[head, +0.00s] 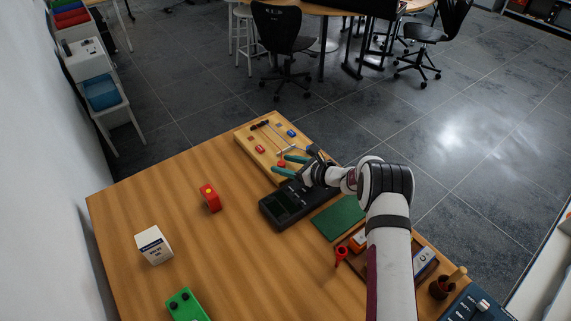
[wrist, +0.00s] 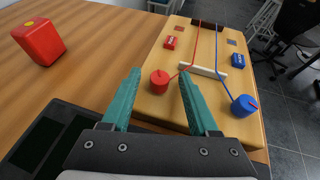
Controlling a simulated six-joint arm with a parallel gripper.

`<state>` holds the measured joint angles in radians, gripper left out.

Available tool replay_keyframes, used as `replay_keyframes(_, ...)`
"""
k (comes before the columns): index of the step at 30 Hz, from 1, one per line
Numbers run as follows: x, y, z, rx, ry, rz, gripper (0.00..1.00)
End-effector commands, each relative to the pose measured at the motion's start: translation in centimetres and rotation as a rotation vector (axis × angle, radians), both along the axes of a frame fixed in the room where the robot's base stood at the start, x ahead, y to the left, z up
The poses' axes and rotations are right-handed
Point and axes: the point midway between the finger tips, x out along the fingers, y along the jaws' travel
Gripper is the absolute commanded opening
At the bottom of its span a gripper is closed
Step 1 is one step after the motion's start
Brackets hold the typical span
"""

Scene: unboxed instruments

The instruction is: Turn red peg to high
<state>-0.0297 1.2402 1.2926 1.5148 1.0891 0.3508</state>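The red peg (wrist: 159,82) is a short red cylinder standing on a light wooden board (wrist: 205,50). A red cord runs from it up the board. It also shows small in the head view (head: 281,164). My gripper (wrist: 161,75) is open, its two teal fingers apart with the red peg showing between their tips; I cannot tell whether they reach around it. In the head view my gripper (head: 286,164) is over the near end of the board. A blue peg (wrist: 244,105) with a blue cord stands to the right. Small red (wrist: 170,43) and blue (wrist: 238,60) labelled blocks lie farther up the board.
A black device with a dark screen (head: 283,203) lies close to the board's near end. A red box (head: 210,197), a white box (head: 154,245) and a green block (head: 187,306) stand left. A green mat (head: 337,217) lies right. The table's left middle is clear.

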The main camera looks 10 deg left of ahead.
Motion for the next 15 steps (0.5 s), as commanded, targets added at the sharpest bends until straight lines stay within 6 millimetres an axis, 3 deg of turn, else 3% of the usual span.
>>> replay_keyframes(8,-0.7,-1.3,0.6,0.0,0.002,-0.002,0.6)
replay_keyframes(15,-4.2,-7.3,3.5,0.0,0.001,-0.006,0.6)
